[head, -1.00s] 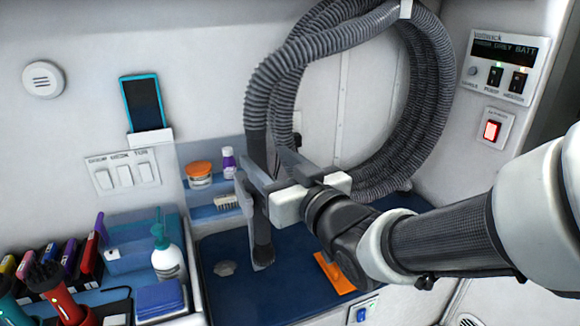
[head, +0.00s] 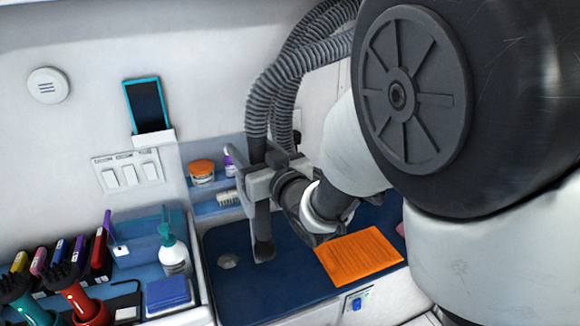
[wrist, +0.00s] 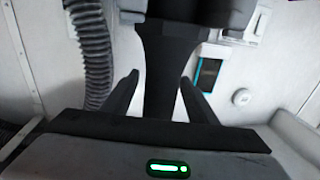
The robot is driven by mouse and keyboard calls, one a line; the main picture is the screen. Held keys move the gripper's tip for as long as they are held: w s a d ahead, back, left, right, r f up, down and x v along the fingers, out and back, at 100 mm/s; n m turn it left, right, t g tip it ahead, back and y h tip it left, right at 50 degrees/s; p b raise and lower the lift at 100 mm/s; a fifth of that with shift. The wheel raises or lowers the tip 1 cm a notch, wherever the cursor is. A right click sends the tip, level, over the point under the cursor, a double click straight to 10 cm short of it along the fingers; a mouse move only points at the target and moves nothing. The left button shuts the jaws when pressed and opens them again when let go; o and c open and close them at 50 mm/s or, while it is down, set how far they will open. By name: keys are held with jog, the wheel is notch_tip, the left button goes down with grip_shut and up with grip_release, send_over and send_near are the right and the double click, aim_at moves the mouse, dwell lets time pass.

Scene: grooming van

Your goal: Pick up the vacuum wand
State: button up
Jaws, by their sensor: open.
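The dark grey vacuum wand (head: 263,230) hangs upright from the end of its ribbed hose. Its flared lower end is over the blue counter, and I cannot tell whether it touches. My gripper (head: 243,178) is at the wand's upper part. In the wrist view the wand (wrist: 166,65) runs between the two spread fingers of my gripper (wrist: 160,80), with light gaps on both sides. The fingers are open and do not grip it. My gripper hides part of the wand in the head view.
The coiled grey hose (head: 300,62) is close above my gripper. An orange towel (head: 360,256) lies on the blue counter (head: 290,290). A shelf with an orange-lidded jar (head: 201,171) and a brush is to the left. A pump bottle (head: 174,254) and clippers stand farther left.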

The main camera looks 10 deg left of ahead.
jog(key=shift+w, duration=0.1)
jog(key=shift+c, duration=0.5)
jog(key=shift+a+r, duration=0.1)
jog(key=c, duration=1.2)
jog(key=shift+o, duration=0.2)
